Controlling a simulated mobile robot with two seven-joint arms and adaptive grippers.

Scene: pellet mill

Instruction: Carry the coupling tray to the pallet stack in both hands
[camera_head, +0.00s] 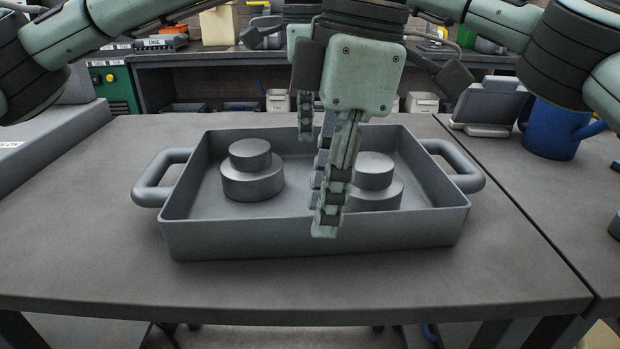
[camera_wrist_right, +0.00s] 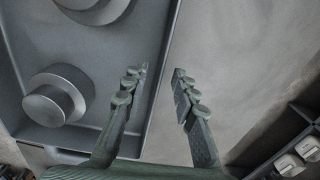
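The coupling tray (camera_head: 300,237) is a grey open box with a loop handle at its left (camera_head: 150,180) and right (camera_head: 468,170) ends. It rests on the grey table, with a left coupling (camera_head: 252,178) and a right coupling (camera_head: 375,192) inside. Neither gripper is at a handle.
The table (camera_head: 330,292) is clear in front of the tray. A blue mug (camera_head: 553,130) and a grey device (camera_head: 488,108) stand on the surface to the right. A grey housing (camera_head: 40,150) stands at the left. A bench (camera_head: 210,57) runs behind. The pallet stack is not identifiable.

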